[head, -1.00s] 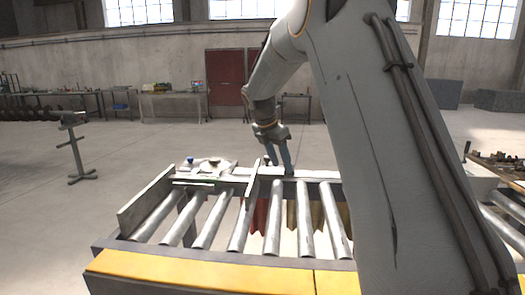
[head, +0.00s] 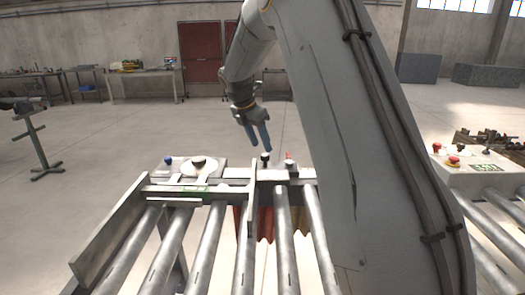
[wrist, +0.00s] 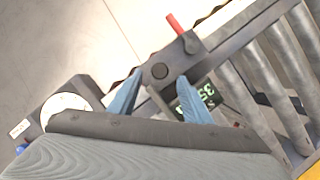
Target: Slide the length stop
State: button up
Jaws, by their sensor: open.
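The length stop is a narrow upright plate (head: 251,208) standing across the conveyor rollers, by the back rail. Near its back end, a dark knob (head: 265,157) and a red-tipped lever (head: 288,158) stand up at the rail. In the wrist view the round black knob (wrist: 160,71) sits on a dark block, with the red lever (wrist: 175,23) beyond it and a lit digital display (wrist: 197,98) partly behind a finger. My gripper (head: 259,149) is open and empty above the rail. In the wrist view its blue fingers (wrist: 160,81) lie either side of the knob; contact cannot be told.
A panel with a blue button (head: 168,160) and a white dial (head: 193,168) stands left of the stop behind the rail. A side guide plate (head: 110,232) edges the rollers at left. A box with red buttons (head: 454,161) stands at right. Floor behind is open.

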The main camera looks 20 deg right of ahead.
aim_at(265, 155)
jog(key=shift+p+x, duration=0.75)
jog(key=shift+x, duration=1.95)
grip_shut()
